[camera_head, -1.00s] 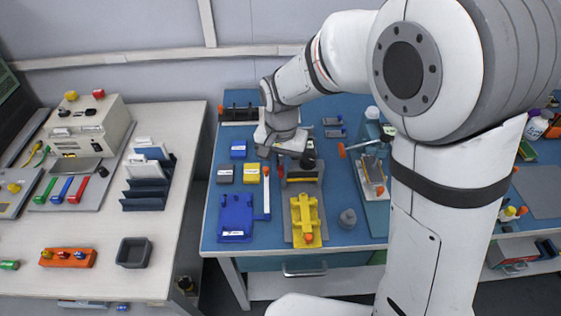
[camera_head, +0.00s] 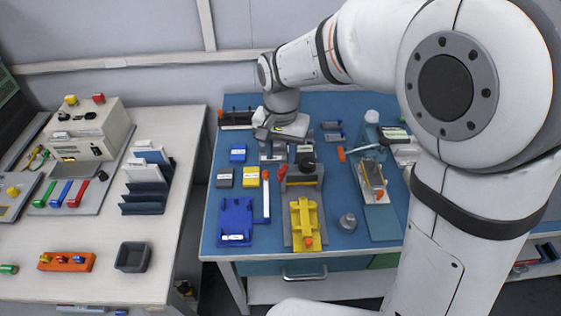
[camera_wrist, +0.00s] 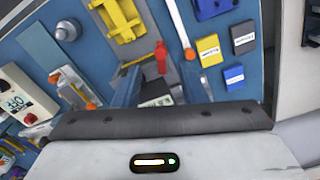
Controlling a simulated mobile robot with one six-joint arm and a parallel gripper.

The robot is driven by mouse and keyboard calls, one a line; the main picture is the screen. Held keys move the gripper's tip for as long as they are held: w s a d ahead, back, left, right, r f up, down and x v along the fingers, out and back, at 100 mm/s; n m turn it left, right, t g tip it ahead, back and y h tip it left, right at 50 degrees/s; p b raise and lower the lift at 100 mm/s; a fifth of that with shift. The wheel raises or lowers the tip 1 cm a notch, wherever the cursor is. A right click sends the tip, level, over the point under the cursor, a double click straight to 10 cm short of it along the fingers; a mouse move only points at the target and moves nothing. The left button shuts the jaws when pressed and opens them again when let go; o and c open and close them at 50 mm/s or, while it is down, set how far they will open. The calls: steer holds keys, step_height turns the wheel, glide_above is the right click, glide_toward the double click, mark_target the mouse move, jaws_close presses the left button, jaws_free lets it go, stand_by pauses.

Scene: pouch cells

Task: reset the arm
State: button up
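My gripper (camera_head: 273,156) is over the back half of the blue bench (camera_head: 345,210), its fingers pointing down. In the wrist view the two fingers (camera_wrist: 160,92) stand apart with nothing held between them. Below and between them show a red lever (camera_wrist: 161,58) and a dark fixture with a pale label. The yellow fixture (camera_head: 305,220) lies in front of my gripper, and it also shows in the wrist view (camera_wrist: 118,18). My arm reaches in from the right and hides part of the bench's right side.
Blue, grey and yellow boxes (camera_head: 251,177) and a blue tray (camera_head: 235,218) lie left of the fixture. A small metal weight (camera_head: 347,222) stands to its right. A white table (camera_head: 95,235) with a tester, rack and grey bin stands left, across a gap.

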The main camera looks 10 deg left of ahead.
steer(key=shift+r, duration=1.2)
steer(key=shift+d+r, duration=0.1)
steer(key=shift+d, duration=0.2)
steer(key=s+d+t, duration=0.1)
steer(key=s+d, duration=0.3)
steer(key=d, duration=0.4)
steer(key=s+d+r+t, duration=0.1)
steer(key=s+d, duration=0.3)
steer(key=d, duration=0.4)
steer(key=s+d+r+n, duration=0.1)
steer(key=s+d, duration=0.3)
steer(key=d, duration=0.4)
steer(key=shift+s+d+t, duration=0.15)
steer(key=shift+s+t, duration=0.2)
steer(key=shift+t, duration=0.05)
